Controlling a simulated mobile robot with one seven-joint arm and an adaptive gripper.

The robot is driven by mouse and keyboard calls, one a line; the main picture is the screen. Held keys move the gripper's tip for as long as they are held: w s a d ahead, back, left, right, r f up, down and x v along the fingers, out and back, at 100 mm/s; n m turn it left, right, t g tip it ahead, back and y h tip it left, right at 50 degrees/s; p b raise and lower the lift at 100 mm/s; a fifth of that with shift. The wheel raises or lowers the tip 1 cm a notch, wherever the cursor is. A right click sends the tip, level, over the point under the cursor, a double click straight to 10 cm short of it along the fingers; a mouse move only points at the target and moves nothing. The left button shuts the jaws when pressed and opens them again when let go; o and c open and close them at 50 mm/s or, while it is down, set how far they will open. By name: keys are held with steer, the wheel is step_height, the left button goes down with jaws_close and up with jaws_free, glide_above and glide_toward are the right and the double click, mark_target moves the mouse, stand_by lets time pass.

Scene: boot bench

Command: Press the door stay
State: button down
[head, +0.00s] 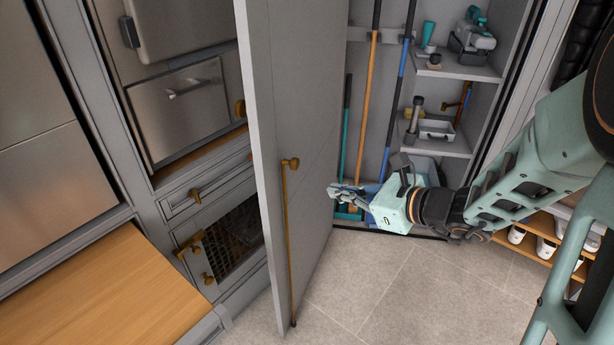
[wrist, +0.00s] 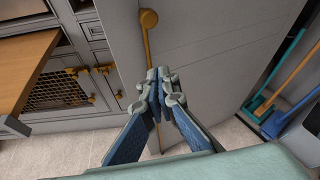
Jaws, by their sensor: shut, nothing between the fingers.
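The door stay (head: 287,240) looks like a long brass rod with a round knob at its top, running down the inner face of the grey open door (head: 262,150) to near the floor. In the wrist view its brass knob (wrist: 148,18) shows above my gripper, and the rod passes down behind the fingers. My gripper (head: 335,190) is shut and empty, to the right of the rod in the head view. In the wrist view my gripper (wrist: 161,75) points towards the door face. I cannot tell whether it touches the stay; the rod's lower part is partly hidden by the fingers.
Behind the door is a tall cupboard with long-handled tools (head: 368,90) and shelves (head: 457,72) holding small items. A shoe rack (head: 545,245) stands at the right. A wooden bench top (head: 90,300) lies at the left. The tiled floor (head: 400,290) in front is clear.

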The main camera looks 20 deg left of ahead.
mark_target(292, 163)
steer(key=b+x, duration=0.2)
steer(key=x, duration=0.8)
steer(key=r, duration=0.4)
steer(key=shift+s+a, duration=0.25)
